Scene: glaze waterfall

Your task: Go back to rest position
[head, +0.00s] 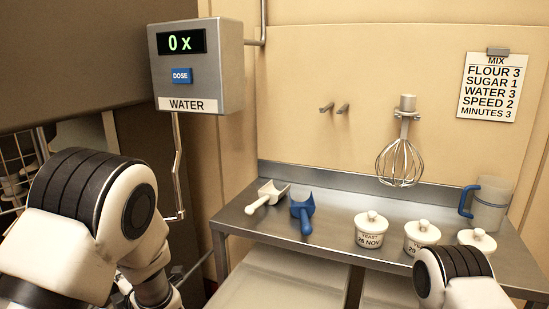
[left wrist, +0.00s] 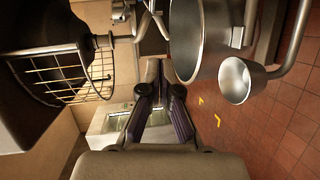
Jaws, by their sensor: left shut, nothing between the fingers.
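My left arm comes in at the lower left of the head view, bent, with its lower part running off the bottom edge. In the left wrist view my left gripper (left wrist: 158,72) has its dark fingers drawn together at the tips, with nothing between them. It points past a steel bowl (left wrist: 197,45) and a wire guard (left wrist: 65,78). My right arm shows only as a white and black joint at the lower right of the head view. My right gripper is out of view.
A water dispenser (head: 195,68) reading "0 x" hangs on the wall. A steel table (head: 335,222) holds a white scoop (head: 267,195), a blue scoop (head: 304,211), lidded jars (head: 370,231) and a blue-handled jug (head: 491,203). A whisk (head: 399,162) hangs above. Tiled floor (left wrist: 255,125) is clear.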

